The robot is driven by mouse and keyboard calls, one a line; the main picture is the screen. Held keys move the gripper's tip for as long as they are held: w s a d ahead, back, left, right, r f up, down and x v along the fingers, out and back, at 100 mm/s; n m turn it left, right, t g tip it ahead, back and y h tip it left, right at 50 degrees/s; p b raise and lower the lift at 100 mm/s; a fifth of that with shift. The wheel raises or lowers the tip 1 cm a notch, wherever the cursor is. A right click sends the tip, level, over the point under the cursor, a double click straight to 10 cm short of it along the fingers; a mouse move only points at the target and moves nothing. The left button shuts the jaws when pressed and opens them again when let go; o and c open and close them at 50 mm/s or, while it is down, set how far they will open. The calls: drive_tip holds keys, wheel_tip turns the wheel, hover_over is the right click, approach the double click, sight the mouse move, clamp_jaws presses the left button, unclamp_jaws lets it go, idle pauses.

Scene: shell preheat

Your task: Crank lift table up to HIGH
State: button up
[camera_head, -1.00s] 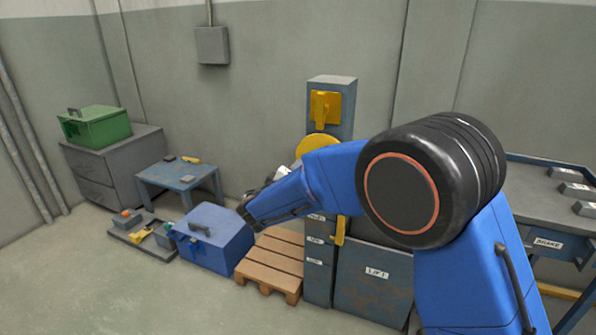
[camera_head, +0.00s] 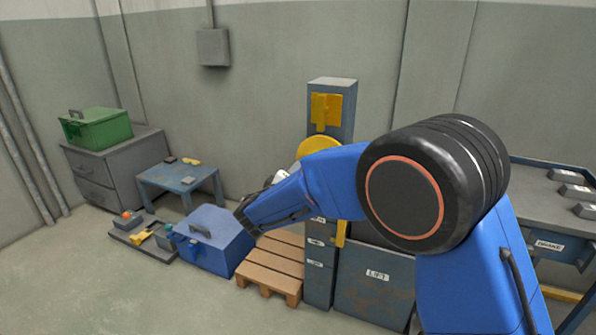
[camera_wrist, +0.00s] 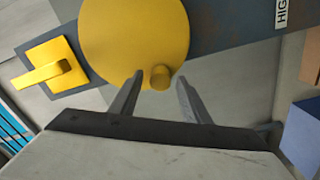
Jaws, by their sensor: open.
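The yellow crank wheel (camera_head: 316,147) is on the blue-grey lift column (camera_head: 320,278), partly hidden behind my blue arm. In the wrist view the crank wheel (camera_wrist: 130,35) fills the upper middle, with a short round knob (camera_wrist: 160,77) near its rim. My gripper (camera_wrist: 158,88) is open, its two fingers on either side of the knob with gaps; contact is not visible. A label reading "HIG" (camera_wrist: 282,12) is cut off at the top right. A cabinet marked LIFT (camera_head: 375,300) stands beside the column.
A yellow lever (camera_wrist: 50,75) on a square plate is left of the wheel in the wrist view. A wooden pallet (camera_head: 272,262) and a blue toolbox (camera_head: 215,238) are on the floor left of the column. A workbench (camera_head: 540,190) stands at the right.

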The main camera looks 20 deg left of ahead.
drive_tip(key=s, duration=1.6)
drive_tip(key=shift+a, duration=0.25)
